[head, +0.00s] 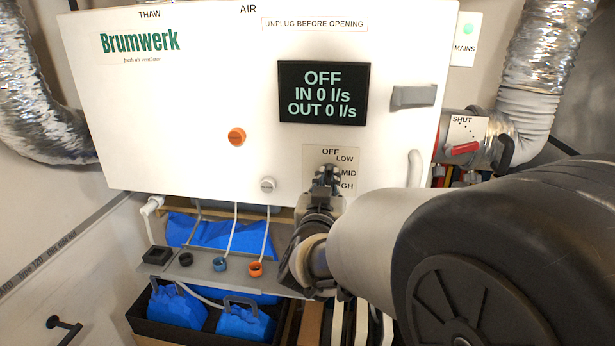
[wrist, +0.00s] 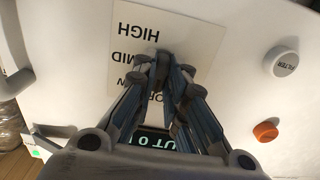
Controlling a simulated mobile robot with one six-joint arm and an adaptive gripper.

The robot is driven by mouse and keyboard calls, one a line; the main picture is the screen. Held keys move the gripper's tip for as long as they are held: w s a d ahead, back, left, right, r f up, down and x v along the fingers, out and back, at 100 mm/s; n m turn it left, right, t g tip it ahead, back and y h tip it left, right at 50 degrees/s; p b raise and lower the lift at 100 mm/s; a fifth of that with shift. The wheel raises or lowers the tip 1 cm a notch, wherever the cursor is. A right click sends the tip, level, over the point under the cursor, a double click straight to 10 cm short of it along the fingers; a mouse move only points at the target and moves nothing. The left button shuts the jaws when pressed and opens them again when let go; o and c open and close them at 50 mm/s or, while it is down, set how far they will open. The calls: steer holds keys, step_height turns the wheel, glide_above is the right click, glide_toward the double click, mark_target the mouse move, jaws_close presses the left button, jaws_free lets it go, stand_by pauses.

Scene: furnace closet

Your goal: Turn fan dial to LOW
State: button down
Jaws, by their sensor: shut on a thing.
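The fan dial's label plate (head: 315,153), marked OFF, LOW, MID and HIGH, is on the white ventilator front, below the black display (head: 323,93). The display reads OFF, IN 0 l/s, OUT 0 l/s. My gripper (head: 327,177) is at the plate, its fingers shut on the fan dial. The dial is mostly hidden by the fingers, so its pointing direction cannot be told. HIGH and MID show; the other words are partly covered.
A white FILTER knob (wrist: 286,62) and an orange knob (head: 237,137) are to the dial's left in the head view. A grey latch (head: 413,95) and white handle (head: 414,168) are to its right. Below are a grey shelf (head: 205,267) with caps and blue containers (head: 178,305).

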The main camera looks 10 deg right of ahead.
steer(key=shift+b, duration=0.35)
steer(key=shift+f+m+b, duration=0.2)
steer(key=shift+m+b, duration=0.8)
steer(key=shift+b, duration=0.25)
steer(key=m+b, duration=0.2)
steer(key=b, duration=0.1)
steer(key=m+b, duration=0.4)
steer(key=shift+a+r+m, duration=0.1)
steer(key=shift+r+m, duration=0.05)
steer(key=shift+m, duration=0.25)
steer(key=c, duration=1.6)
jaws_free()
steer(key=shift+r, duration=0.1)
